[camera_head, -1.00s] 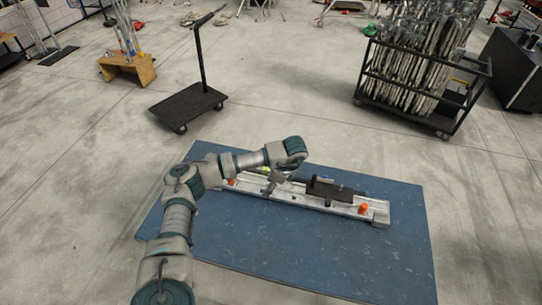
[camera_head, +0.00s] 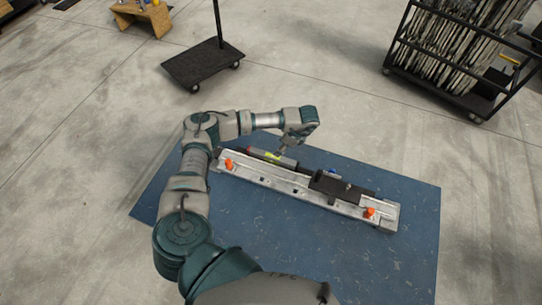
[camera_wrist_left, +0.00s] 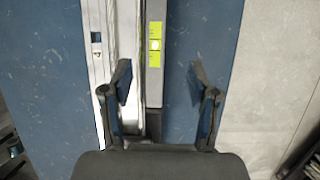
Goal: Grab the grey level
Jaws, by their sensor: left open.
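The grey level (camera_head: 285,161) is a narrow bar with a yellow-green vial, lying along the back side of a long metal rail (camera_head: 255,176) on the blue mat. In the left wrist view the grey level (camera_wrist_left: 154,88) runs lengthwise between the fingers, just right of the silver rail (camera_wrist_left: 98,72). My left gripper (camera_wrist_left: 162,90) is open above it, with a finger on each side; the left finger overlaps the rail in the picture. In the head view my left gripper (camera_head: 284,150) points down at the level and partly covers it. Contact cannot be told. My right gripper is not in view.
The blue mat (camera_head: 400,255) lies on a concrete floor. The rail carries orange knobs (camera_head: 369,212) and a black block (camera_head: 335,187). A black platform cart (camera_head: 203,63) stands behind, and a black rack (camera_head: 450,90) of metal parts stands at the back right.

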